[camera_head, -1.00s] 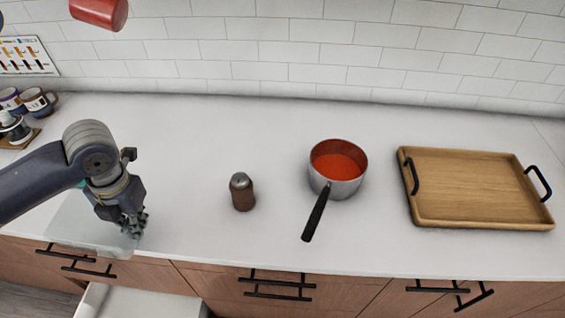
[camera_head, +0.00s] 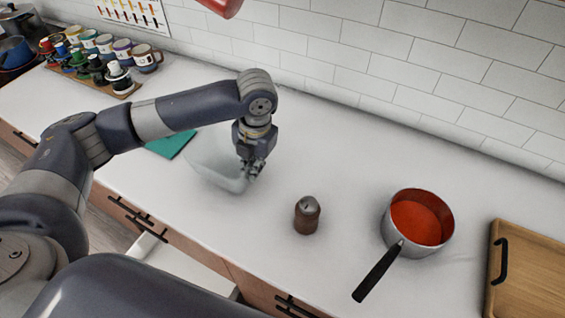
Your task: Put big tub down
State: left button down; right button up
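The big tub (camera_head: 212,165) is a clear, pale, see-through container over the left part of the white counter. My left gripper (camera_head: 250,168) comes down from above at the tub's right side, and its fingers appear closed on the rim there. The finger contact is small and partly hidden. The tub looks upright, at or just above the counter; I cannot tell whether its base touches. My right gripper is not in view.
A teal flat item (camera_head: 170,143) lies just left of the tub. A brown shaker (camera_head: 307,216) stands to the right, then a red-filled saucepan (camera_head: 420,222) and a wooden tray (camera_head: 530,275). Mugs (camera_head: 122,50) stand at back left. A drawer (camera_head: 185,262) is open below.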

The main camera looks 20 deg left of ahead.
pick_arm(q)
jog(key=w+d+p, duration=0.1)
jog(key=w+d, duration=0.2)
jog(key=w, duration=0.1)
jog(key=shift+d+f, duration=0.1)
jog(key=shift+d, duration=0.25)
jog(key=shift+w+d+f, duration=0.1)
jog(key=shift+w+d, duration=0.1)
jog(key=shift+w, duration=0.05)
jog(key=shift+w+d, duration=0.1)
jog(key=shift+w, duration=0.05)
jog(key=shift+w+d+p, duration=0.3)
notch_tip(320, 180, down, 3)
jog(key=shift+s+f+p, duration=0.1)
jog(key=shift+f+p, duration=0.1)
jog(key=shift+p, duration=0.55)
jog(key=shift+f, duration=0.15)
jog(key=shift+a+f, duration=0.1)
jog(key=c, duration=1.8)
grip_release()
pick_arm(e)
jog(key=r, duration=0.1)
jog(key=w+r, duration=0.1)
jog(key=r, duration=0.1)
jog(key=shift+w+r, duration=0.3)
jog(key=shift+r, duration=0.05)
